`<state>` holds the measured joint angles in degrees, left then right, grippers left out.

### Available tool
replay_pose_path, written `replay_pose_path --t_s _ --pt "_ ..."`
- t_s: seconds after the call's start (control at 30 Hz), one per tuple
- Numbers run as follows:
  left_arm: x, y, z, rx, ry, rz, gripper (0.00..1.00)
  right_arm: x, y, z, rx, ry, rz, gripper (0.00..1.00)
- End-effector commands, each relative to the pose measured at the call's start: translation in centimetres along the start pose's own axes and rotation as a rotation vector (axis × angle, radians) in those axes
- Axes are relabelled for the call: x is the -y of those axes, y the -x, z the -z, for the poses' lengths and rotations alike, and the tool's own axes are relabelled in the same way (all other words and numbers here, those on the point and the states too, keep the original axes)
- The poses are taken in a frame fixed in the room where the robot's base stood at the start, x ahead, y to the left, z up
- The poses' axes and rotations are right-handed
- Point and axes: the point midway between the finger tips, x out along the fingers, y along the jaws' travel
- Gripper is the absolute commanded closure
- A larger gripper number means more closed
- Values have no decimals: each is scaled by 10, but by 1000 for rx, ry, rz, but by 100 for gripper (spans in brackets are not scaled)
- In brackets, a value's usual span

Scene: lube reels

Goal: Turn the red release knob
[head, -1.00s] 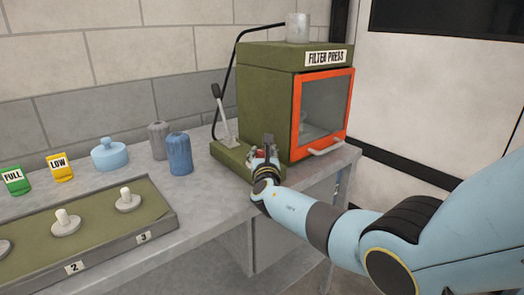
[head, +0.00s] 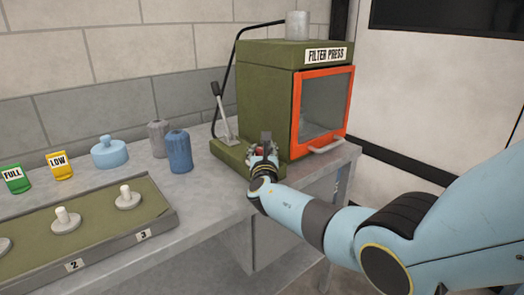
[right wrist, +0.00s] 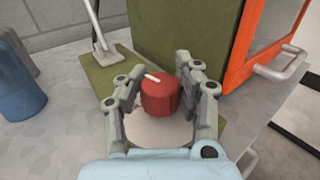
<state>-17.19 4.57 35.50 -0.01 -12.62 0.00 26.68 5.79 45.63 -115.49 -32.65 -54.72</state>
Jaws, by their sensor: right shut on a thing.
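The red release knob (right wrist: 160,97) stands on a pale round base (right wrist: 158,130) on the filter press's green foot plate. It has a white mark on its top, pointing to the upper left in the right wrist view. My right gripper (right wrist: 160,88) has one finger on each side of the knob and is shut on it. In the head view the right gripper (head: 262,152) covers most of the knob, and only a bit of red (head: 260,149) shows. My left gripper is not in view.
The green filter press (head: 266,95) with its orange-framed door (head: 324,105) stands just behind the gripper. A lever (head: 223,110) rises left of the knob. Blue and grey canisters (head: 179,152) (head: 158,139) stand farther left. A tray (head: 100,225) with several pegged discs lies at front left.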

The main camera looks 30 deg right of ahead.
Motion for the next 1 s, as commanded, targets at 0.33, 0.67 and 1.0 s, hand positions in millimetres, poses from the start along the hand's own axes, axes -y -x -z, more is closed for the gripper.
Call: replay_pose_path --t_s 0.33,0.67,1.0 --pt "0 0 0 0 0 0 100 -1 3 6 -11 -2 -2 100" --pt "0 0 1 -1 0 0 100 0 2 4 -8 -1 -2 40" --pt "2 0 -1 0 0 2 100 0 5 2 -4 -2 -1 40"
